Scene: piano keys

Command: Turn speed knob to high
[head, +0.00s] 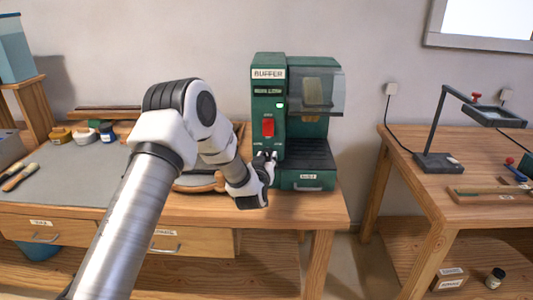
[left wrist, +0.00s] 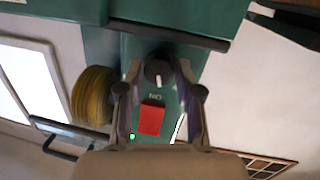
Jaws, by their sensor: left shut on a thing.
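The green buffer machine (head: 268,85) stands at the right end of the wooden workbench. Its black speed knob (left wrist: 158,74) shows in the left wrist view, with a white pointer line. The knob sits near the red switch (head: 267,127), which also shows in the left wrist view (left wrist: 151,119). My left gripper (head: 266,155) is at the front of the machine, below the red switch. In the left wrist view its two fingers (left wrist: 158,68) are closed on the knob from both sides. The gripper hides the knob in the head view. My right gripper is not in view.
The buffing wheel (left wrist: 93,95) is beside the knob panel. A green light (head: 280,105) is lit on the machine. Small pots (head: 83,135) stand at the bench's left back. A second bench (head: 440,183) with a lamp (head: 438,161) stands at right, across a gap.

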